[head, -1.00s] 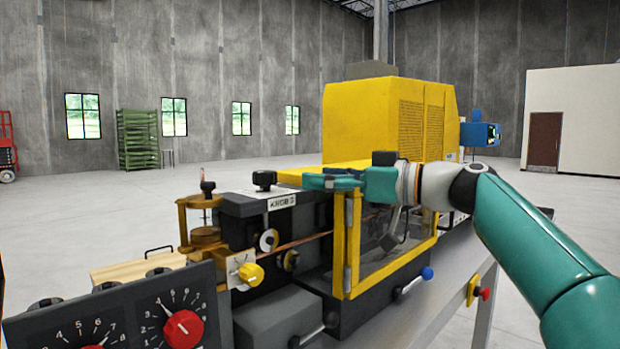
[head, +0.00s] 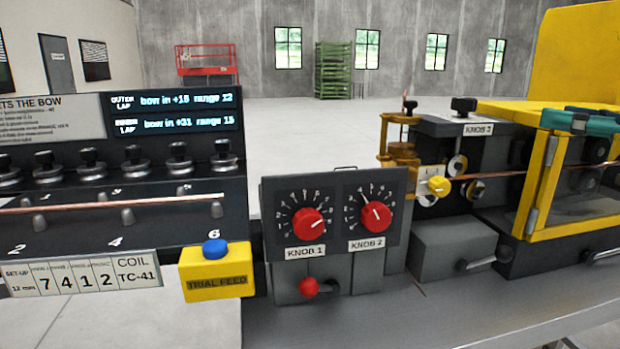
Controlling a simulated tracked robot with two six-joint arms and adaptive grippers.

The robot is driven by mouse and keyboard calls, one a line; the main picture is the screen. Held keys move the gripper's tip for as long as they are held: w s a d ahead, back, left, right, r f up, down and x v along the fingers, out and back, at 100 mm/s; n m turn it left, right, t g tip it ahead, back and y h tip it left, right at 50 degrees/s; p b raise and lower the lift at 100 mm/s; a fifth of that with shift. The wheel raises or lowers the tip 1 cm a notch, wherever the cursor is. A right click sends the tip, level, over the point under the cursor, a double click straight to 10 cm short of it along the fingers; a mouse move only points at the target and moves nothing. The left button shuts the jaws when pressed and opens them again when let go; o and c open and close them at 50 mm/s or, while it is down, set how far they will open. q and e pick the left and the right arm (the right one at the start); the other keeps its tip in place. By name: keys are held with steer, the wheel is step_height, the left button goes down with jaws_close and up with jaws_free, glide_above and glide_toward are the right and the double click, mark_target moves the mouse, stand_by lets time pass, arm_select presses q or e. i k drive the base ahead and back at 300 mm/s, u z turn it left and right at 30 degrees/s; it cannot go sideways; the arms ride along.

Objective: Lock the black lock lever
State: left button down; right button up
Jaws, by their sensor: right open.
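No part is labelled as the lock lever, so I cannot tell which one it is. A lever with a dark handle (head: 490,259) sticks out from the grey box under the yellow knob (head: 438,186). A black knob (head: 464,105) stands on top of the block labelled KNOB 3. My right gripper (head: 575,119) shows in teal at the right edge, above the yellow-framed guard, apart from both parts. It is open, and the picture edge cuts off much of it. My left gripper is not in view. A copper tube (head: 500,174) runs into the guard.
A dial panel (head: 335,240) with red KNOB 1 and KNOB 2 stands in the middle, a red-tipped lever (head: 309,288) below it. A yellow TRIAL FEED box (head: 217,285) with a blue button and a dark console (head: 140,233) stand left. The yellow guard frame (head: 545,190) stands right.

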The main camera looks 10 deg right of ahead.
mark_target(504, 254)
steer(key=k, duration=1.25)
